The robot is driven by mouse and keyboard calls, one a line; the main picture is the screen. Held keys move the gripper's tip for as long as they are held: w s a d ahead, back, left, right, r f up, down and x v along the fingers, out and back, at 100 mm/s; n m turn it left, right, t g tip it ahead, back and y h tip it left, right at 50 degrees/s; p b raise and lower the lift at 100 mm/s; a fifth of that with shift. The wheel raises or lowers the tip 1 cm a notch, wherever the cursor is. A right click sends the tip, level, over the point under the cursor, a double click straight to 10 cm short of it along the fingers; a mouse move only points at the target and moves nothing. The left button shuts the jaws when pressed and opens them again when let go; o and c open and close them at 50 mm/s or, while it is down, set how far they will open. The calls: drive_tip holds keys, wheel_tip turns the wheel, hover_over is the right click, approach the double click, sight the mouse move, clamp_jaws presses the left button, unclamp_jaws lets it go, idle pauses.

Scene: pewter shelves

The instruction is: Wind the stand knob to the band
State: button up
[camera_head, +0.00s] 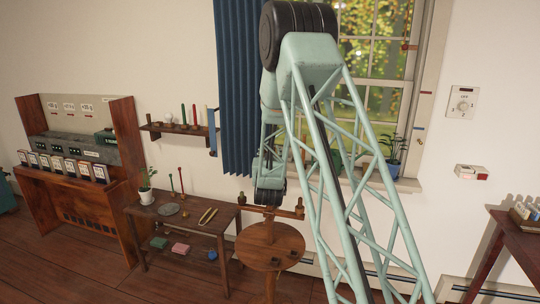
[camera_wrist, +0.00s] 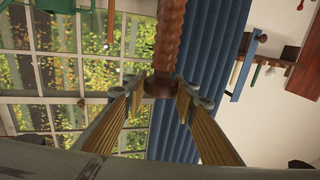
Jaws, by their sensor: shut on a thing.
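The wooden stand has a round top (camera_head: 268,258) in the middle of the head view. A wooden crossbar (camera_head: 286,211) with upright pegs at its ends sits above the top. My gripper (camera_head: 270,199) is at the middle of the crossbar, partly hidden by my arm. In the wrist view, my gripper (camera_wrist: 160,90) has its two ribbed fingers on either side of a dark brown knob (camera_wrist: 158,87), shut on it. A reddish-brown threaded screw (camera_wrist: 170,38) runs from the knob to the picture's top edge. I cannot make out a band on the screw.
A low table (camera_head: 222,218) with a plant, candles and small items stands left of the stand. A wooden cabinet (camera_head: 127,190) is farther left. A wall shelf (camera_head: 176,129) and blue curtain (camera_head: 238,80) are behind. Another table (camera_head: 522,228) is at far right.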

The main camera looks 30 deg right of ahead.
drive_tip(key=shift+m+g+h, duration=1.1)
drive_tip(key=shift+m+h, duration=0.2)
drive_tip(key=shift+h, duration=0.4)
drive_tip(key=shift+r+m+g+h+p, duration=0.1)
drive_tip(key=shift+m+g+h+p, duration=0.3)
drive_tip(key=shift+m+g+h, duration=1.1)
drive_tip(key=shift+m+g+h+p, duration=0.65)
drive_tip(key=shift+m+g+p, duration=0.25)
drive_tip(key=shift+g, duration=0.5)
drive_tip(key=shift+m+g+h+p, duration=0.7)
drive_tip(key=shift+m+g, duration=0.3)
drive_tip(key=shift+g, duration=0.4)
drive_tip(key=shift+s+d+m+g+h+p, duration=0.1)
drive_tip(key=shift+m+g+h+p, duration=0.1)
drive_tip(key=shift+m+g+p, duration=0.85)
drive_tip(key=shift+m+g+h+p, duration=0.2)
drive_tip(key=shift+m+g, duration=0.35)
drive_tip(key=shift+g, duration=1)
drive_tip(key=shift+m+g+p, duration=0.3)
drive_tip(key=shift+g, duration=0.2)
drive_tip(key=shift+s+m+g+y+p, duration=0.1)
drive_tip(key=shift+m+g+y+p, duration=0.25)
drive_tip(key=shift+m+g+p, duration=1.35)
drive_tip(key=shift+m+g+y+p, duration=0.8)
drive_tip(key=shift+g+p, duration=1.2)
drive_tip(key=shift+p, duration=2.3)
drive_tip(key=o, duration=0.9)
